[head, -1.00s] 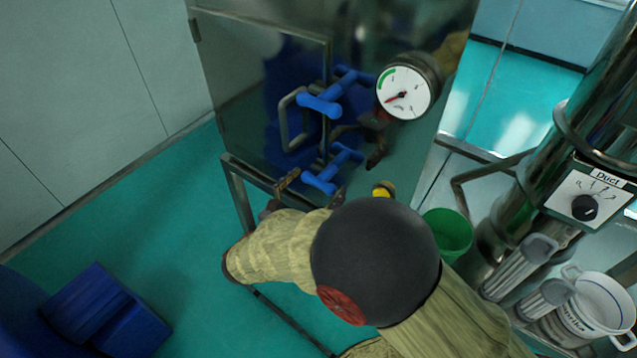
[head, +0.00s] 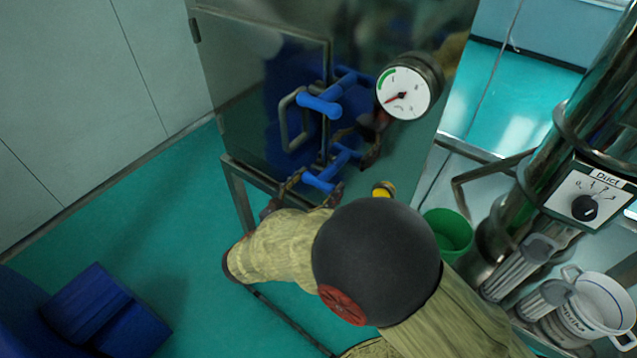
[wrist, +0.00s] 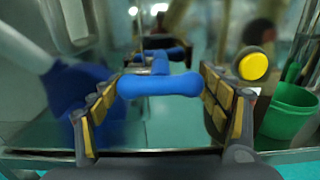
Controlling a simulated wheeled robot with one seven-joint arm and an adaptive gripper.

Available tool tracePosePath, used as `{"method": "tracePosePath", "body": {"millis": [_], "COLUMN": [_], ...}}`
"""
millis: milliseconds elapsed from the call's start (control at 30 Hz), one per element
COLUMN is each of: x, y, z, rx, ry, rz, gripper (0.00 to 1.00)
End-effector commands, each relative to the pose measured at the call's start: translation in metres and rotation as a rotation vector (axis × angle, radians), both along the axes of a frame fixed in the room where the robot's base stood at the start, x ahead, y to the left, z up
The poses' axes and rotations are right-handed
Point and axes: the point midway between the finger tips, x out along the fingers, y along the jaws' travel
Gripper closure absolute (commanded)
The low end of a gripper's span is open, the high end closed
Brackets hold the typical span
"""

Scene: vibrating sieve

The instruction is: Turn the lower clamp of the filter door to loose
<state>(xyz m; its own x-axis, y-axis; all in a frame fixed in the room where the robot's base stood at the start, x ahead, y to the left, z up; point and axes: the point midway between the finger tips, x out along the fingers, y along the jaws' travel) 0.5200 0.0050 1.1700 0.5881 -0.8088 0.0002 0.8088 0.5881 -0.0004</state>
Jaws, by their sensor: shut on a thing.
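The lower clamp (head: 322,180) of the filter door is a blue T-shaped handle low on the steel cabinet, below the upper clamp (head: 320,104). My gripper (head: 313,192) is at the lower clamp, its fingers on both sides of the handle bar. In the wrist view, the blue bar (wrist: 158,85) lies crosswise between the yellow-padded fingers of my gripper (wrist: 160,92), which is shut on it. The filter door (head: 240,95) appears closed, with a bent metal handle (head: 287,122) on it. My arm hides the area below the clamp.
A pressure gauge (head: 404,94) sits right of the upper clamp. A yellow button (head: 383,189) is right of the lower clamp and also shows in the wrist view (wrist: 253,66). A green bucket (head: 450,232) and a steel duct column (head: 590,130) stand to the right.

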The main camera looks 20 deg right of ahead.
Motion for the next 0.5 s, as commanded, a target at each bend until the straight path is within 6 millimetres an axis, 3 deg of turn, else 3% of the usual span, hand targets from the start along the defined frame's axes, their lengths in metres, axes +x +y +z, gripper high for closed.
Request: {"method": "tracePosePath", "body": {"millis": [500], "x": [0.0000], "y": [-0.0003], "z": [-0.0013], "rx": [0.056], "ry": [-0.077], "rz": [-0.001], "gripper": [0.49]}}
